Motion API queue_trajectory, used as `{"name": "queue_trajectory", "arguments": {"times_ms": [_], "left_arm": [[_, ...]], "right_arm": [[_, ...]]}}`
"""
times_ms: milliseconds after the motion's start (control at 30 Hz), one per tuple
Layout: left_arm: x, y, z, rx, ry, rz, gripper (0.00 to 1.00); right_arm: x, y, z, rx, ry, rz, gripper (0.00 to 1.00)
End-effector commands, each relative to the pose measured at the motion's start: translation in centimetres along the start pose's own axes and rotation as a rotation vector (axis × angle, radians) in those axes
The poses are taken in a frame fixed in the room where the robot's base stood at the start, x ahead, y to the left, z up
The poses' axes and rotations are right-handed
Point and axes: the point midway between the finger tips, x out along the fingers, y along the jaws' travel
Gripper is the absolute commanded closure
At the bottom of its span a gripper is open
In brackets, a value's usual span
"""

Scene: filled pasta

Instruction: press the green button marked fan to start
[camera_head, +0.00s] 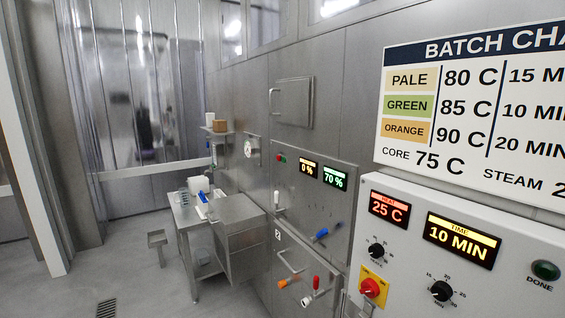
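No button with a readable "fan" label shows in the head view. A large round dark green button (546,270) sits at the right edge of the near white control panel (407,225), with the word DONE below it. A small green and red control (281,157) sits on the farther steel panel (340,210), left of its 0 % display (308,168); any label there is too small to read. Neither of my grippers is in view.
The near panel has a 25 C display (388,208), a 10 MIN display (461,240), black knobs (441,291) and a red stop button (371,288). A batch chart (480,110) hangs above. A steel table (190,222) stands farther left; open floor (130,270) lies left of it.

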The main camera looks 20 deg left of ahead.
Motion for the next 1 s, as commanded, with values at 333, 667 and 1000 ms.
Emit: {"name": "queue_trajectory", "arguments": {"times_ms": [333,667,1000], "left_arm": [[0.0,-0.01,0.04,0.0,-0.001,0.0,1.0],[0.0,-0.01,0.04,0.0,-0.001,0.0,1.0],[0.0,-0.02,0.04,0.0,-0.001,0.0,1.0]], "right_arm": [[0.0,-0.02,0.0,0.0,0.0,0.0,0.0],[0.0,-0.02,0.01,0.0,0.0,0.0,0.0],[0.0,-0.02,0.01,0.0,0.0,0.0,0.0]]}}
